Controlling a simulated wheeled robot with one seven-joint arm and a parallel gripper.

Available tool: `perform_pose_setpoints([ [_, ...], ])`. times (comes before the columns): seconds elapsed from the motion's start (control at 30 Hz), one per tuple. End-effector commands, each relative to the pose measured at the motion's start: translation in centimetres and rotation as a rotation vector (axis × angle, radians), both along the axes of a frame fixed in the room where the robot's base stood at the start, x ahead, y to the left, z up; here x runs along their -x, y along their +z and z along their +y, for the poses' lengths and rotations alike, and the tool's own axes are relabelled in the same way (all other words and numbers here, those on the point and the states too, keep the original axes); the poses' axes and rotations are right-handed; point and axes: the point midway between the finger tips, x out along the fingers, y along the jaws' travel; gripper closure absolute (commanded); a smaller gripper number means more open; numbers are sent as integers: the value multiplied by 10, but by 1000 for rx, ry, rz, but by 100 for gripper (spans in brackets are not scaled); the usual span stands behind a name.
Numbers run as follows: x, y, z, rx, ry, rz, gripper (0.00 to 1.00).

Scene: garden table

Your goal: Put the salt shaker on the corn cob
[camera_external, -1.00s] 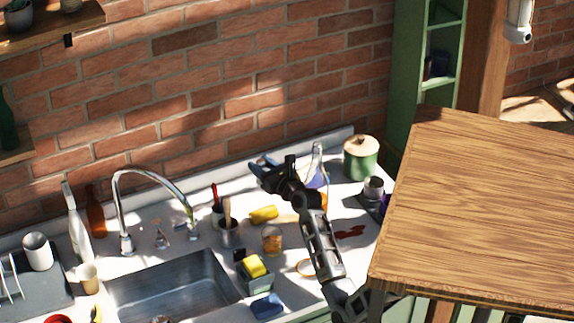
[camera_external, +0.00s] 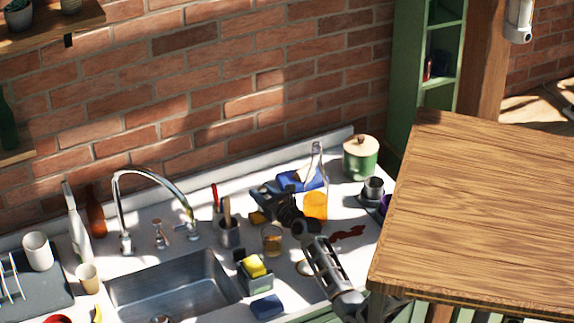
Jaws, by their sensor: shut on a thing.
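My gripper (camera_external: 264,193) is low over the counter behind the sink's right end. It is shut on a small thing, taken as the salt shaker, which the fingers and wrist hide. I cannot tell whether the held thing touches the cob.
A glass bottle with orange liquid (camera_external: 316,205) and a blue cloth-like thing (camera_external: 300,180) are close right of my gripper. A utensil cup (camera_external: 229,233) and a glass (camera_external: 272,240) stand in front. A green pot (camera_external: 360,160) is farther right.

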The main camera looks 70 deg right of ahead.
Motion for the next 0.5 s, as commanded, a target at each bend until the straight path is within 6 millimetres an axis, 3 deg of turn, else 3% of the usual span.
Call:
perform_pose_setpoints([
  [0.2,0,-4,0,-1,0,-1,91],
  [0.23,0,-3,0,0,0,0,56],
  [0.5,0,-3,0,0,0,0,33],
])
